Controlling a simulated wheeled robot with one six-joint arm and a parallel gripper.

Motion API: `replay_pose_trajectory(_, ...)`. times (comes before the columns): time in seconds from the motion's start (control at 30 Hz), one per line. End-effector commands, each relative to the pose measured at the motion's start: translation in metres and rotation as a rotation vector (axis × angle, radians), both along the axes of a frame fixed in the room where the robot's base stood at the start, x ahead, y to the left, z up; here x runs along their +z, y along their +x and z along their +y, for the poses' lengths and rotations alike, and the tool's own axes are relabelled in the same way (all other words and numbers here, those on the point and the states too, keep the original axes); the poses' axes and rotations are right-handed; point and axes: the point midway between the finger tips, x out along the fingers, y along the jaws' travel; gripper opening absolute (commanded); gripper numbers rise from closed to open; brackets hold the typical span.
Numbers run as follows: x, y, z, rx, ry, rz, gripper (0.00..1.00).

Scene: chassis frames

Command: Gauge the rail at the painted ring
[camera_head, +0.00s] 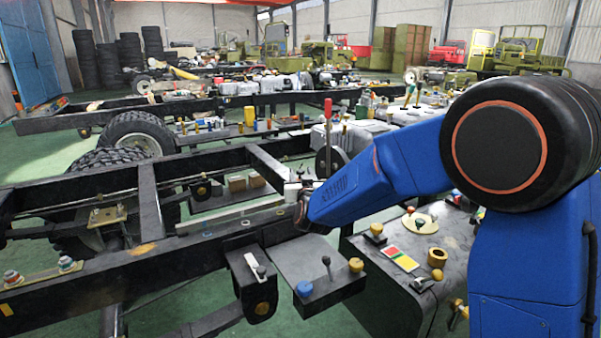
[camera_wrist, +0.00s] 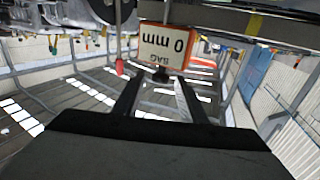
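A gauge display (camera_wrist: 166,45) with an orange border appears in the wrist view. It reads "SAG" and "0 mm" upside down in the picture. A dark stub hangs from it between the tips of my gripper (camera_wrist: 160,82). The two dark fingers stand apart, and I cannot tell whether they touch the stub. In the head view my gripper (camera_head: 303,212) is small and mostly hidden at the arm's end, close to the dark chassis rail (camera_head: 200,250). An orange-yellow mark (camera_head: 141,249) is on that rail. A yellow band (camera_wrist: 255,23) shows on a dark bar in the wrist view.
A grey bench (camera_head: 375,300) with knobs and a red-yellow-green card (camera_head: 400,259) stands at the lower right. A red-handled lever (camera_head: 328,112) rises behind my arm. Tyres (camera_head: 135,135) and crossmembers fill the left. Green floor shows between frames.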

Motion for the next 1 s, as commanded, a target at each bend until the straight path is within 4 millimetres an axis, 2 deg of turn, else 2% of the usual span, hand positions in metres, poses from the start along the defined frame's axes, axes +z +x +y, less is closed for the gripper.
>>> replay_pose_trajectory(0.2, 0.0, 0.02, 0.004, -0.001, 0.0, -0.001, 0.38)
replay_pose_trajectory(0.57, 0.0, 0.023, 0.005, 0.0, 0.001, 0.0, 0.38)
replay_pose_trajectory(0.7, 0.0, 0.023, 0.005, 0.0, 0.001, 0.0, 0.05)
replay_pose_trajectory(0.73, 0.0, 0.023, 0.005, 0.0, 0.001, 0.0, 0.0)
replay_pose_trajectory(0.9, 0.0, 0.021, 0.006, 0.0, 0.001, -0.001, 0.0)
replay_pose_trajectory(1.0, 0.0, 0.016, 0.015, 0.002, 0.002, -0.001, 0.0)
